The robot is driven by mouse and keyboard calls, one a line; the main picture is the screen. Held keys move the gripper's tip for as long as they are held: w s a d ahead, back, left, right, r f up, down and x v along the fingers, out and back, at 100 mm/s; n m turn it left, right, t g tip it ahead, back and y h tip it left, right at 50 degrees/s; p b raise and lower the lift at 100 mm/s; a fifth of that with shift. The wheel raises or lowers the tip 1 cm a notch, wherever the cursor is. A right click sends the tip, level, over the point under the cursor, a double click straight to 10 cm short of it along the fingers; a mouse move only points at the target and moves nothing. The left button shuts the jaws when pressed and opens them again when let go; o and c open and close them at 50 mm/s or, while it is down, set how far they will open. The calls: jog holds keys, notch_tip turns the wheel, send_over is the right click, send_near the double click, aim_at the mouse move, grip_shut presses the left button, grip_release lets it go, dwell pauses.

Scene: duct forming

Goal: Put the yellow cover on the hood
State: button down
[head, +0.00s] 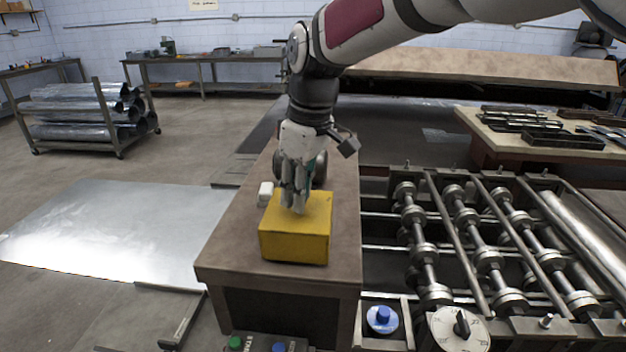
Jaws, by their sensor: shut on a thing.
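The yellow cover (296,240) is a box-like piece on the brown top of a narrow bench, near its front end. My gripper (294,205) points down at the cover's top, with its fingers shut on it. The fingers hide the part they hold and some of the cover's top. I cannot tell whether the cover rests on the bench top or is slightly above it. I cannot tell for certain which thing is the hood. A dark rounded thing (320,170) stands behind my gripper, mostly hidden by it.
A small white block (265,193) is left of the fingers. A roller machine (420,250) with a dial stands right of the bench. A metal sheet (110,235) lies to the left. A table with dark parts (545,140) stands at right, a pipe rack (85,115) at back left.

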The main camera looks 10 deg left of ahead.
aim_at(308, 211)
jog(key=shift+f, duration=0.15)
jog(key=c, duration=1.3)
grip_release()
jog(key=shift+f, duration=0.1)
jog(key=shift+s+d+r+b, duration=0.1)
jog(key=shift+d+r+b, duration=0.3)
jog(key=shift+r, duration=1.65)
jog(key=shift+s+d+r+b, duration=0.15)
jog(key=shift+r+b, duration=0.3)
jog(key=shift+r, duration=1.6)
jog(key=shift+d+r+b, duration=0.35)
jog(key=shift+r+b, duration=0.1)
jog(key=shift+r, duration=1.6)
